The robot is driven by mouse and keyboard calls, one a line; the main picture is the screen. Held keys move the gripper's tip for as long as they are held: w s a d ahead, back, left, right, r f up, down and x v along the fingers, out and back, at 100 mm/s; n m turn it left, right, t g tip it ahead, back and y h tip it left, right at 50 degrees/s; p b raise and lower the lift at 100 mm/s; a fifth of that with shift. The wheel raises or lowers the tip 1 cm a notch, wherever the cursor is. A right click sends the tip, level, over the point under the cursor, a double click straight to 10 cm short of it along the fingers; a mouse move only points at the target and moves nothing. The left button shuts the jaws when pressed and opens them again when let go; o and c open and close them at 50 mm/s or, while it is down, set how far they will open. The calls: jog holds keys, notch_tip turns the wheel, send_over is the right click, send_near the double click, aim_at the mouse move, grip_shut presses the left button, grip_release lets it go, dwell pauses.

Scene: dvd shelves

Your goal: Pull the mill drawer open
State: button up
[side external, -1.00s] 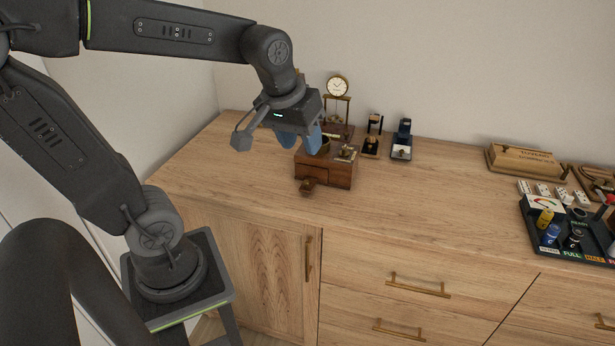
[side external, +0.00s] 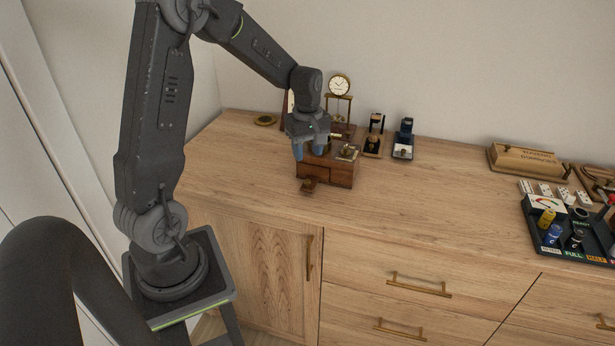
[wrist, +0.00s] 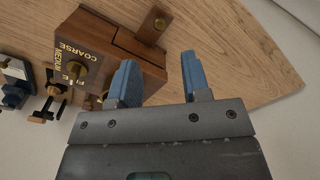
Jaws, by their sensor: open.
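The mill (side external: 340,176) is a small dark wooden box with brass parts on top, standing near the back left of the counter. A small wooden piece with a brass spot (side external: 308,185) juts from its lower front; I cannot tell how far the drawer is out. In the wrist view the mill (wrist: 85,27) has a top plate lettered COARSE and MEDIUM, and the jutting piece (wrist: 154,23) is above the fingers. My gripper (side external: 310,153) is open, blue fingers pointing down over the mill's left side.
A gold clock (side external: 339,86) stands behind the mill, with two small stands (side external: 374,136) (side external: 403,140) to its right. A brass disc (side external: 265,120) lies behind left. A black tray (side external: 572,249) is far right. The counter's middle is clear.

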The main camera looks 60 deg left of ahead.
aim_at(307, 180)
notch_tip(307, 180, down, 8)
jog(key=shift+f, duration=0.25)
jog(key=shift+c, duration=0.3)
grip_shut()
dwell(0.3)
